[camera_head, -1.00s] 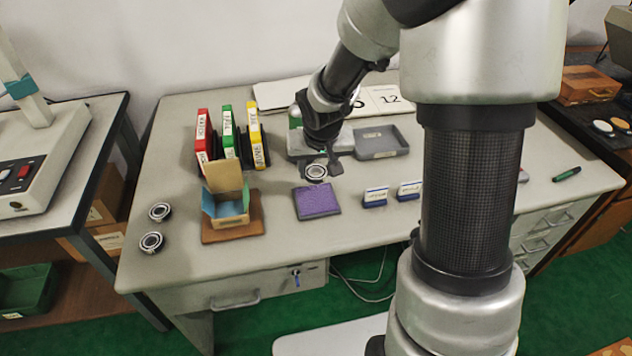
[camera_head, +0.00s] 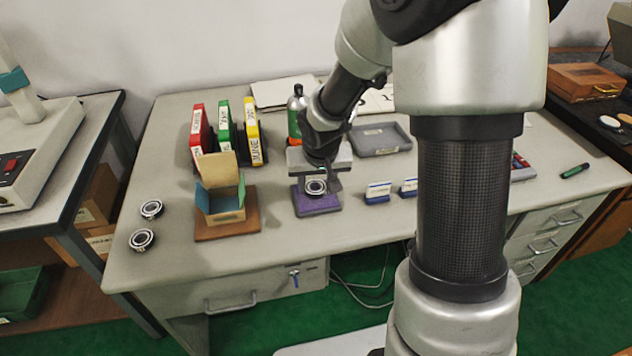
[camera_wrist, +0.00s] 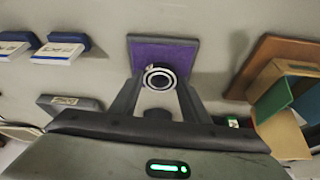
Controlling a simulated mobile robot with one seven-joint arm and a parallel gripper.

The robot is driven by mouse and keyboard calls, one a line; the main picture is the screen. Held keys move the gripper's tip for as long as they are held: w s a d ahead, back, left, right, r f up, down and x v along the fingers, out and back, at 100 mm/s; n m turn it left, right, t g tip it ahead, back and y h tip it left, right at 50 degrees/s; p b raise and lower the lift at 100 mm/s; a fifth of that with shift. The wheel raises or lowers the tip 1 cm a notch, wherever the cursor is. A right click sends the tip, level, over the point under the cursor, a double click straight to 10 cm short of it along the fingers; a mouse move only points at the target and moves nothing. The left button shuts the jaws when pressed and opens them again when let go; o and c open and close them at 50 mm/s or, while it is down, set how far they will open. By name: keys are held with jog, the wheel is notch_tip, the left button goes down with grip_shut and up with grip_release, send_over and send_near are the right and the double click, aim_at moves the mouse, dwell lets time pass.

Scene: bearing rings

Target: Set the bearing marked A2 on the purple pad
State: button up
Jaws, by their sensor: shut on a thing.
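My gripper (camera_head: 316,184) is shut on a bearing ring (camera_head: 316,188) and holds it over the purple pad (camera_head: 318,207). The ring also shows between the fingertips in the wrist view (camera_wrist: 159,77), overlapping the near part of the pad (camera_wrist: 163,52). I cannot tell whether the ring touches the pad. Its marking is not readable. Two other bearings, an upper one (camera_head: 151,209) and a lower one (camera_head: 142,239), lie on the table at the left, clear of the gripper.
An open cardboard box (camera_head: 222,203) on a brown board stands left of the pad. Two blue-and-white label holders (camera_head: 378,192) stand right of it. Binders (camera_head: 224,130) and a grey tray (camera_head: 381,139) are behind.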

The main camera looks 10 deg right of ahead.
jog(key=shift+f+b, duration=0.65)
jog(key=o, duration=1.3)
jog(key=shift+r, duration=0.1)
jog(key=shift+c, duration=0.2)
jog(key=d+p+v, duration=0.1)
jog(key=p+v, duration=0.5)
jog(key=v, duration=1.1)
jog(key=s+r+n+t, duration=0.1)
jog(key=s+r, duration=0.4)
jog(key=s, duration=0.3)
jog(key=s+r, duration=0.6)
jog(key=s, duration=0.3)
notch_tip(320, 180, up, 18)
jog(key=p, duration=1.8)
jog(key=shift+s+a+f, duration=0.15)
jog(key=shift+s, duration=0.05)
